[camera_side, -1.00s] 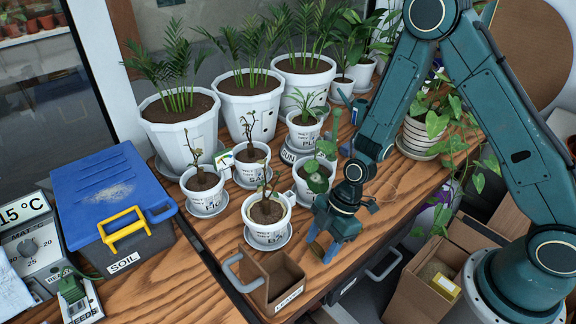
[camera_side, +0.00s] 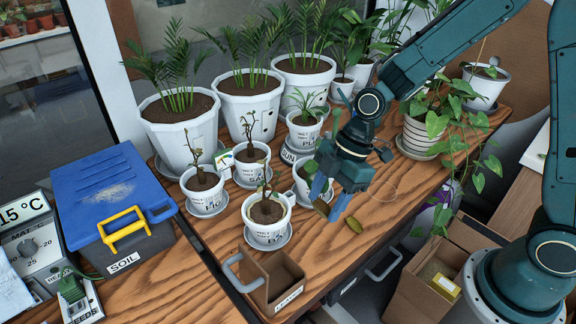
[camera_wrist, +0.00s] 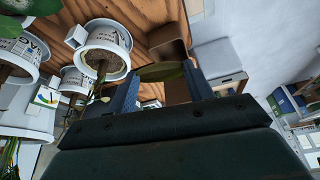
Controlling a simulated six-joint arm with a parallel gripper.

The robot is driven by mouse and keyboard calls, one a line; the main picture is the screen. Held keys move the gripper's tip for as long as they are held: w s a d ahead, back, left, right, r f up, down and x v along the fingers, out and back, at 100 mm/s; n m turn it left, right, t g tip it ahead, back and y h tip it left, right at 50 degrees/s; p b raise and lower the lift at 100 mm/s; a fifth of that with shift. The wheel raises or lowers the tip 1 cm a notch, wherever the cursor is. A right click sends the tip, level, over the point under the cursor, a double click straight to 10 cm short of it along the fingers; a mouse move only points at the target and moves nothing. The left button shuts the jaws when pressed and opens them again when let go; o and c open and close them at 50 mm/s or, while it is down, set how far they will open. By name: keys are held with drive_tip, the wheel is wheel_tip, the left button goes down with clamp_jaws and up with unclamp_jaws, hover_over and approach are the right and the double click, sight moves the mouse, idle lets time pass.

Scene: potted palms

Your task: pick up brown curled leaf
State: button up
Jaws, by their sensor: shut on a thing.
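My gripper (camera_side: 328,201) is shut on the brown curled leaf (camera_side: 321,208) and holds it above the wooden table, just right of the small potted plants. The leaf shows between the lower ends of the blue fingers. In the wrist view, my gripper's (camera_wrist: 162,90) two blue fingers stand apart with the brown leaf (camera_wrist: 178,90) between them, partly hidden by the gripper body.
An open brown box (camera_side: 288,272) with a label and grey handle stands at the table's front edge. A small white pot (camera_side: 268,230) on a saucer is close to the left of my gripper. Large palm pots stand behind. A blue-lidded soil bin (camera_side: 115,190) is at left.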

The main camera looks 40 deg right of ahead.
drive_tip(key=shift+r, duration=0.55)
